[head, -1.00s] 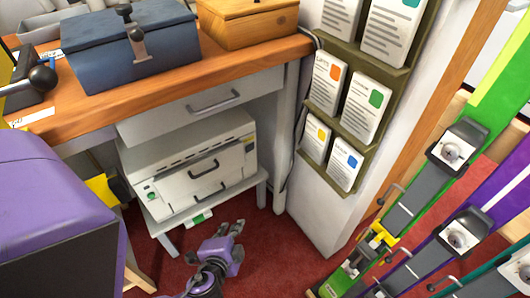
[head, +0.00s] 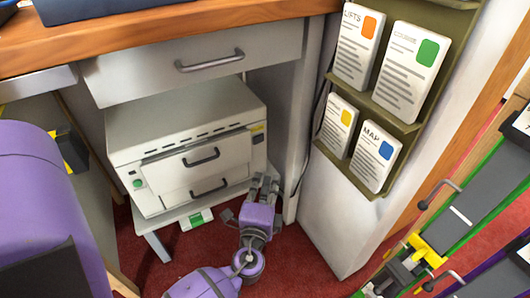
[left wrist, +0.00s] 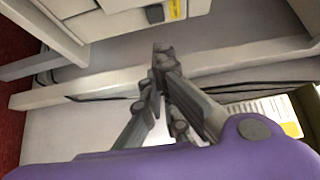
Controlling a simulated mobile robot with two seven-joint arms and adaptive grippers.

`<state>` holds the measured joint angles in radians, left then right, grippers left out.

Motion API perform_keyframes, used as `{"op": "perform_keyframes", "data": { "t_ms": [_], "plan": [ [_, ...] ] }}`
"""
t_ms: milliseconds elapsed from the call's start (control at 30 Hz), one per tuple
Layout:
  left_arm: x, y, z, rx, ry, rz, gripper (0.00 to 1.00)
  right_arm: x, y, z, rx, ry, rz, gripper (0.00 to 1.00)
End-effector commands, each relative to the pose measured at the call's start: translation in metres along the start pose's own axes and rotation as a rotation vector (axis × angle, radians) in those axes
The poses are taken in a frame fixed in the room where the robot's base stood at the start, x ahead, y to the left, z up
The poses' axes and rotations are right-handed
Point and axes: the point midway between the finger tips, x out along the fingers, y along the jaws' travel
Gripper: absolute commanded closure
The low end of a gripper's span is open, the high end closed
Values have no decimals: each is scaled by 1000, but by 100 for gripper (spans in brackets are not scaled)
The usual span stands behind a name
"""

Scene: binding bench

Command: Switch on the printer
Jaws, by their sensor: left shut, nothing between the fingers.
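The printer (head: 190,105) is a white box on a low stand under the desk drawer. Its front has two dark handles and a small green button (head: 138,183) at the lower left. My left gripper (head: 265,185) is shut and empty beside the printer's right front corner, well right of the green button. In the left wrist view the shut fingertips (left wrist: 162,48) point toward pale furniture, with part of the printer (left wrist: 110,25) and its yellow label at the top. The green button does not show in that view. My right gripper is not in view.
The wooden desk (head: 150,35) and its white drawer (head: 200,70) overhang the printer. A leaflet rack (head: 405,125) and wall stand to the right. A green and white item (head: 196,219) is below the low stand (head: 155,222). Red carpet lies in front.

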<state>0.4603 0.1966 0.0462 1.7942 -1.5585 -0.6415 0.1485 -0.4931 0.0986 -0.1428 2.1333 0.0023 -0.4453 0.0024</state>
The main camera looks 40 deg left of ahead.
Motion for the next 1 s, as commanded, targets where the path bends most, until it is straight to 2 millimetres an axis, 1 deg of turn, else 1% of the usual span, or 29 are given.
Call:
{"op": "perform_keyframes", "data": {
  "t_ms": [167, 500, 567, 600, 700, 800, 1000],
  "plan": [
    [20, 0, 0, 0, -1, -2, 100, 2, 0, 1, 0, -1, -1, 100],
    [92, 0, 0, 1, 0, -2, 100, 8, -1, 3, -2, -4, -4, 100],
    [103, 0, 0, 0, 0, -1, 100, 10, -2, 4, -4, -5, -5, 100],
    [107, 1, 8, 3, -2, 0, 100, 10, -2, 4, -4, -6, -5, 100],
    [116, 1, 17, 1, 0, 0, 100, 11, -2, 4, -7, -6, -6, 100],
    [123, 1, 24, 1, 0, 0, 100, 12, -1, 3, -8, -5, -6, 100],
    [127, 1, 29, 0, 0, 1, 100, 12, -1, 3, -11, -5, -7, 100]
  ]
}}
